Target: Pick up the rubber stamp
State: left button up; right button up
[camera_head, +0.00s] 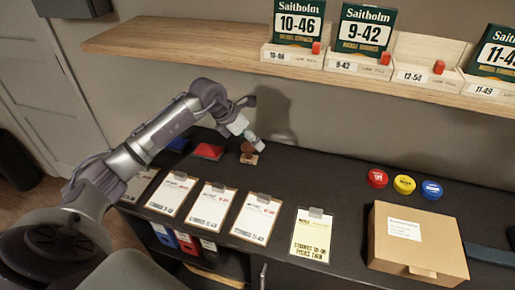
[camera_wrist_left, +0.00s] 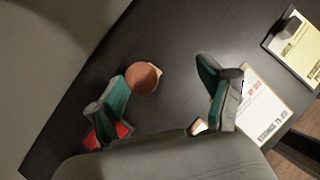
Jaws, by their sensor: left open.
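The rubber stamp (camera_head: 248,158) stands on the dark worktop near the wall, with a brown rounded handle and a pale wooden base. In the left wrist view its round brown handle top (camera_wrist_left: 143,78) shows between my finger tips, closer to the left finger; the base is mostly hidden. My left gripper (camera_head: 255,140) is just above and beside the stamp in the head view. In the wrist view it is open (camera_wrist_left: 165,78) and holds nothing. Whether a finger touches the handle I cannot tell. My right gripper is not in view.
A red pad (camera_head: 208,151) lies left of the stamp. Several clipboards (camera_head: 255,217) line the front edge. A cardboard box (camera_head: 415,243) and red, yellow and blue round tins (camera_head: 404,184) are on the right. A wooden shelf (camera_head: 180,43) hangs above. The worktop right of the stamp is clear.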

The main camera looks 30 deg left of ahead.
aim_at(248, 146)
pick_arm(q)
jog(key=shift+g+y, duration=0.4)
jog(key=shift+y, duration=0.3)
jog(key=f+p, duration=0.1)
jog(key=f, duration=0.1)
jog(key=w+a+f+p, duration=0.1)
jog(key=f, duration=0.1)
jog(key=w+a+f+p, duration=0.1)
jog(key=shift+w+a+f, duration=0.1)
jog(key=shift+f, duration=0.5)
jog(key=c, duration=1.3)
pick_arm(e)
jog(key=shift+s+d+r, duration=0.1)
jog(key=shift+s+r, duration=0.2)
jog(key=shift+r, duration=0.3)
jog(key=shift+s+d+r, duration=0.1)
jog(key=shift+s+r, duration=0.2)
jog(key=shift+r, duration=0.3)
